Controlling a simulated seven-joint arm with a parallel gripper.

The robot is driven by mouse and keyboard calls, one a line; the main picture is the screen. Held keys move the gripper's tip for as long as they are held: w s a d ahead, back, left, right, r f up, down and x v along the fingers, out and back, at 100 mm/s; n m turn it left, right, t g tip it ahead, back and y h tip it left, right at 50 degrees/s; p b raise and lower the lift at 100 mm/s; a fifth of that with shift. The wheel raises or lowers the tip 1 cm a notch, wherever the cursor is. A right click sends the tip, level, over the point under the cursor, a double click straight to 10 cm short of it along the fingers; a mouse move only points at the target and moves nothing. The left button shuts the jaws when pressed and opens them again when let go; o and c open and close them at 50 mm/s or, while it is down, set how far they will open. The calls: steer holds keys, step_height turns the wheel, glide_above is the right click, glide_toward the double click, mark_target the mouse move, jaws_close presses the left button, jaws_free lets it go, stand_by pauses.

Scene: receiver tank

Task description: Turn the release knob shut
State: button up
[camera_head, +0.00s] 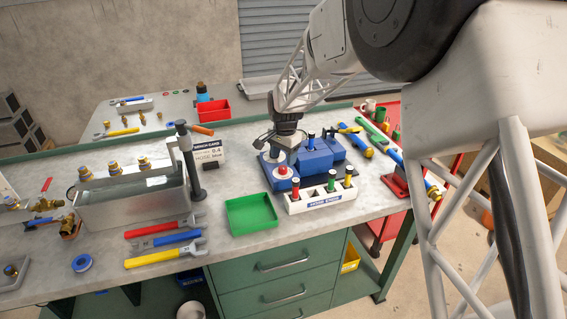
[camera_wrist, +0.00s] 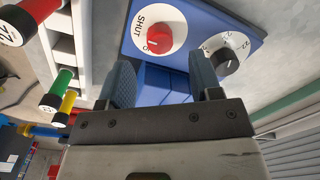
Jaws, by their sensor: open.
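A red knob (camera_wrist: 160,36) sits on a round white dial printed SHUT, on a blue unit (camera_wrist: 190,10). In the head view the red knob (camera_head: 282,170) is at the front left of the blue unit (camera_head: 318,158). A black knob (camera_wrist: 228,61) on a numbered white dial is beside it. My gripper (camera_wrist: 161,72) is open and empty, its two fingers pointing toward the dials. The red knob lies beyond the fingertips, apart from them. In the head view my gripper (camera_head: 275,144) is over the blue unit's left end and partly hides it.
A white rack (camera_head: 322,199) with several coloured-topped plugs stands just in front of the blue unit. A green tray (camera_head: 251,213) is to its left. A black upright post (camera_head: 190,160) and a metal tank (camera_head: 134,203) stand farther left. Tools lie to the right.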

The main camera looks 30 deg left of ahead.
mark_target(285, 167)
steer(key=shift+r, duration=1.6)
steer(key=shift+d+r, duration=0.1)
steer(key=shift+d, duration=0.15)
steer(key=s+d+r, duration=0.3)
steer(key=d+r, duration=0.2)
steer(key=d, duration=0.6)
steer(key=s+d+r+n+t, duration=0.1)
steer(key=s+d+r, duration=0.35)
steer(key=d, duration=0.75)
steer(key=s+d+r, duration=0.3)
steer(key=d+r, duration=0.2)
steer(key=d, duration=0.6)
steer(key=s+d, duration=1)
steer(key=s, duration=0.3)
steer(key=s+d+f+n+t, duration=0.1)
steer(key=s+d, duration=1)
steer(key=s, duration=0.1)
steer(key=shift+s+f+t+h, duration=0.3)
steer(key=shift+s, duration=0.05)
